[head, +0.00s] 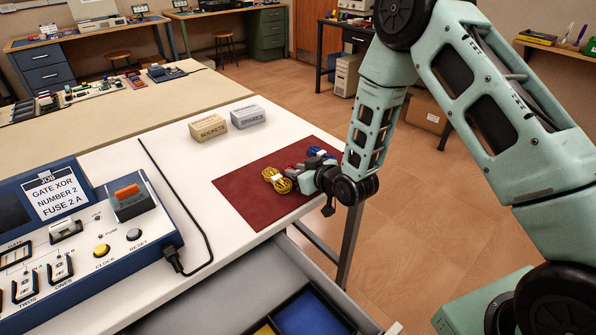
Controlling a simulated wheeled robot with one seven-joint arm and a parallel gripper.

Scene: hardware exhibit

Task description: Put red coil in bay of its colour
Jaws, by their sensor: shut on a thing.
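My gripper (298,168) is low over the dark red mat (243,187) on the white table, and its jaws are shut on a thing. Small bits of red show at the jaws, which I take as the red coil; most of it is hidden by the gripper. A yellow coil (277,181) lies on the mat just left of the gripper. A blue coil (317,152) lies just behind it. An open drawer below the table edge has a blue bay (312,316) and a yellow bay (265,330). No red bay shows in this view.
A blue console (100,245) with a black cable (190,212) fills the left of the table. The white tabletop between cable and mat is clear.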

